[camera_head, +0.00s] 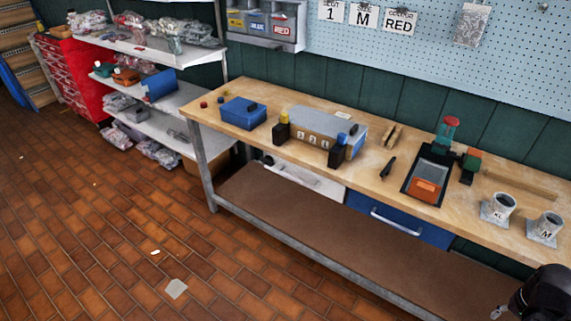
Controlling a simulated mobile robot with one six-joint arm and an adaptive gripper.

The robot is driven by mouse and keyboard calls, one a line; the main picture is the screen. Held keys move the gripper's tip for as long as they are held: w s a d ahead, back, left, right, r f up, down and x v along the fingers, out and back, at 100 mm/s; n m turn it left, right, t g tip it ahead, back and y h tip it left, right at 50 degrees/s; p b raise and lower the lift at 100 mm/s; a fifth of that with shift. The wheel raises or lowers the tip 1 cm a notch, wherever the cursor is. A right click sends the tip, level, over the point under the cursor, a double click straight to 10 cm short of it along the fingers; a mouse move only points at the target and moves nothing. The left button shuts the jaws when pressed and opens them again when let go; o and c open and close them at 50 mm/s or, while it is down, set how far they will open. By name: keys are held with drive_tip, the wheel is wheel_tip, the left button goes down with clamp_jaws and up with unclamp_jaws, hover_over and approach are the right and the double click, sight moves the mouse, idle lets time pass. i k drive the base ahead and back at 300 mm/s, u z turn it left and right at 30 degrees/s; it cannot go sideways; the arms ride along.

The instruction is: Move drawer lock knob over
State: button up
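Two drawers hang under the wooden workbench (300,108). The left one has a white front (318,186) with a pale bar handle; the right one has a blue front (432,232) with a light bar handle. A small dark knob-like part (268,160) shows at the upper left of the white drawer; I cannot tell for sure that it is the lock knob or which way it is turned. My gripper (500,312) is partly in view at the bottom right corner, dark and cut off by the frame edge, well apart from both drawers. Its fingers are not clear.
On the bench stand a blue box (244,112), a grey device (325,132) with number tiles, a black tray (430,172) and two cups (502,206). A lower shelf (300,218) runs beneath. The brick floor in front is mostly clear. Shelves (150,95) stand left.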

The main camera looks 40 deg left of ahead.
sight(268, 161)
drive_tip(key=z, duration=0.6)
drive_tip(key=k, duration=1.05)
drive_tip(key=u, duration=2.25)
drive_tip(key=i, duration=0.25)
drive_tip(key=z, duration=0.7)
